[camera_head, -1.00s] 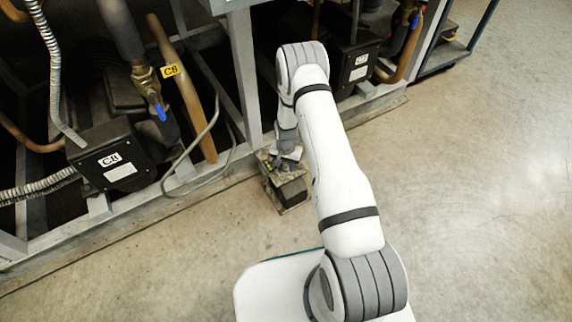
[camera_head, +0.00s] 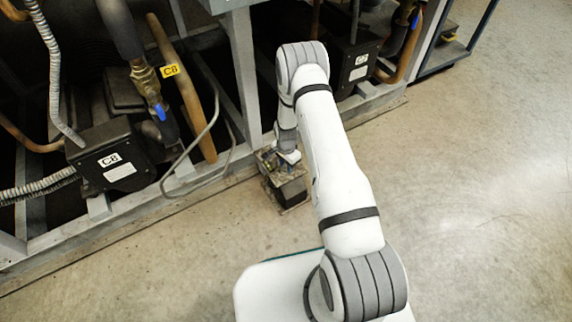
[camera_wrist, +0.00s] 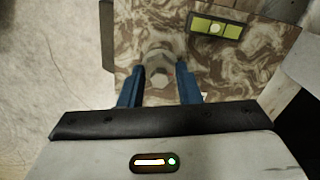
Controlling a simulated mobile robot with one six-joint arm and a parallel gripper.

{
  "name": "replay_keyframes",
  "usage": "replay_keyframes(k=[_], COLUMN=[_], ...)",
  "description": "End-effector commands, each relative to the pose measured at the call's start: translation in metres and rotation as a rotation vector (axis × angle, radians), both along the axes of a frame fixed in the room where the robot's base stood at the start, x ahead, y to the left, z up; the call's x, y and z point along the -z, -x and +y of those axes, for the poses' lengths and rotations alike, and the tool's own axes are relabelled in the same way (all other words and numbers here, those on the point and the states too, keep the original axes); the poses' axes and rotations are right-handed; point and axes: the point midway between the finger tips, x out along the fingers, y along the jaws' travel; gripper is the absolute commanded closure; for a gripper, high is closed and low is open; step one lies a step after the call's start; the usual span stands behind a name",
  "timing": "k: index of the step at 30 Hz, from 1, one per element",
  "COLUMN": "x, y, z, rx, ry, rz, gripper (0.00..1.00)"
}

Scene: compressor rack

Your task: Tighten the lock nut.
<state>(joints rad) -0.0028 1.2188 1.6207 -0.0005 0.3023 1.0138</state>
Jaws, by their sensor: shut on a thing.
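My gripper (camera_wrist: 160,75) reaches down with its two blue fingers, one on each side of the grey metal lock nut (camera_wrist: 158,76), and is shut on it. The nut sits on a brown, marbled plate (camera_wrist: 205,68). A small yellow-green level (camera_wrist: 215,28) with a bubble lies on the plate, up and right of the nut. In the head view my gripper (camera_head: 289,158) is over a dark block-like foot (camera_head: 288,190) at the corner of the rack frame; the nut is too small to make out there.
The grey rack frame (camera_head: 243,75) stands behind and left of the foot. A blue cart (camera_head: 458,50) stands at the back right. The concrete floor (camera_head: 470,190) on the right is clear.

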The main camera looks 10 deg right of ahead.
Motion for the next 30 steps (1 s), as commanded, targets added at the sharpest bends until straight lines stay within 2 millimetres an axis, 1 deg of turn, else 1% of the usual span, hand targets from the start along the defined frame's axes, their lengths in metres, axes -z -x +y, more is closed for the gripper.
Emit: replay_keyframes(k=[8,9,16,17,23,25,28,30], x=[0.000,0.000,0.000,0.000,0.000,-0.004,-0.017,-0.030], y=[0.000,0.000,0.000,0.000,0.000,0.000,-0.001,-0.001], z=[0.000,0.000,0.000,0.000,0.000,0.000,0.000,0.000], rx=[0.002,0.002,0.001,0.001,0.001,0.001,0.001,0.001], ry=[0.000,-0.001,0.000,0.000,0.000,-0.001,0.000,0.000], rz=[0.000,-0.001,0.000,0.000,0.000,-0.001,-0.002,-0.002], gripper=[0.92,0.68,0.49,0.48,0.48,0.48,0.48,0.48])
